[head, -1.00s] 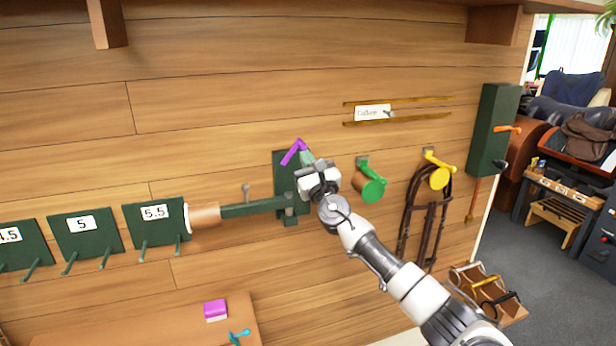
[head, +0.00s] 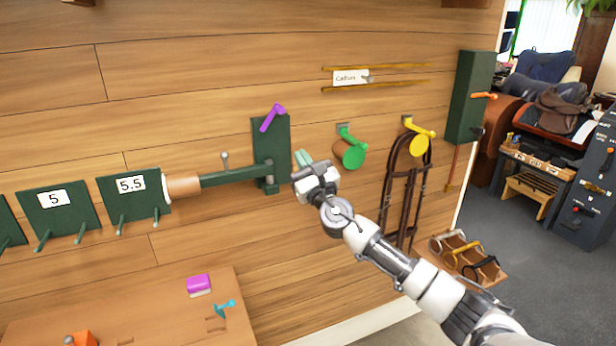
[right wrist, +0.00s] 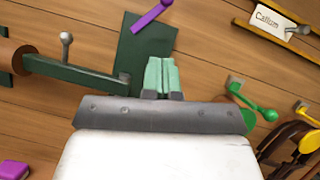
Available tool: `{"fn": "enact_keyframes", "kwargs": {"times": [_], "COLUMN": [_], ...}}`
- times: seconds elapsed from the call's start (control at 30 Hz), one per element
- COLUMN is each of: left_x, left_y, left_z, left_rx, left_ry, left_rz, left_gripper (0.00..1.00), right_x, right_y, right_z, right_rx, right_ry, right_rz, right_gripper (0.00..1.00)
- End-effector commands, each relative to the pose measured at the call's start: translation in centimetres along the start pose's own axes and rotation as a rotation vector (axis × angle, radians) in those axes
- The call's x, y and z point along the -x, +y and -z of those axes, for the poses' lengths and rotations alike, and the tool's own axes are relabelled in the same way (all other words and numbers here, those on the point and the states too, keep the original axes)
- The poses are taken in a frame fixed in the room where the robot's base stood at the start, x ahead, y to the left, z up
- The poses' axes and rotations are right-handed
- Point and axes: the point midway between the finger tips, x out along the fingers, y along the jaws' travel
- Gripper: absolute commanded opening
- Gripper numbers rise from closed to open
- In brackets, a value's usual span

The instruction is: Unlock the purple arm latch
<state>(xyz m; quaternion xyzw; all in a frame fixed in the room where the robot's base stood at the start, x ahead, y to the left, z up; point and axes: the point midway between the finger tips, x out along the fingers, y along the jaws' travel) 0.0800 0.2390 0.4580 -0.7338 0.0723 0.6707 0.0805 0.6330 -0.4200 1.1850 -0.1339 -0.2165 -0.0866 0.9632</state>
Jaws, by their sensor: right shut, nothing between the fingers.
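The purple arm latch (head: 271,117) is a short bent lever at the top of a dark green wall plate (head: 270,150). It slants down to the left from its upper right end. In the right wrist view the purple latch (right wrist: 152,15) is at the top, cut by the frame edge. My right gripper (head: 303,158) is shut and empty, to the right of the plate and below the latch, apart from the latch. Its pale green fingertips (right wrist: 161,75) are together in the wrist view. My left gripper is not in view.
A green arm (head: 235,175) with a wooden end reaches left from the plate. Right of my gripper hang a green lever (head: 351,140), a yellow lever (head: 420,132) and a bridle (head: 390,205). A bench (head: 225,290) stands below left.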

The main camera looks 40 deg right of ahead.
Motion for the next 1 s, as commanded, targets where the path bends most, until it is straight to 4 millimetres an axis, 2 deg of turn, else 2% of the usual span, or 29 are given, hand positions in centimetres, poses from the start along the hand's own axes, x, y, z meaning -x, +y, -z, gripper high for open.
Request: {"fn": "enact_keyframes", "kwargs": {"times": [0.1,0.3,0.87,0.93,1.0], "left_x": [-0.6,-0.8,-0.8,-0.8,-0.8], "left_y": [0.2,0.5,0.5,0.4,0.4], "left_z": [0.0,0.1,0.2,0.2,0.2], "left_rx": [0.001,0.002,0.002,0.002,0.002], "left_ry": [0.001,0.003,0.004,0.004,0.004], "left_rz": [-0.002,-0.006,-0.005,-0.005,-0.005], "left_gripper": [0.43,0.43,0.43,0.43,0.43], "right_x": [2.0,3.4,3.5,3.6,3.9], "right_y": [0.1,0.1,0.1,0.1,0.2], "right_z": [0.2,0.0,0.0,0.2,1.5], "right_rx": [0.001,0.0,-0.001,-0.008,-0.043], "right_ry": [0.001,0.0,0.0,0.006,0.035], "right_rz": [-0.002,-0.001,0.0,0.001,0.005], "right_gripper": [0.0,0.0,0.0,0.0,0.0]}}
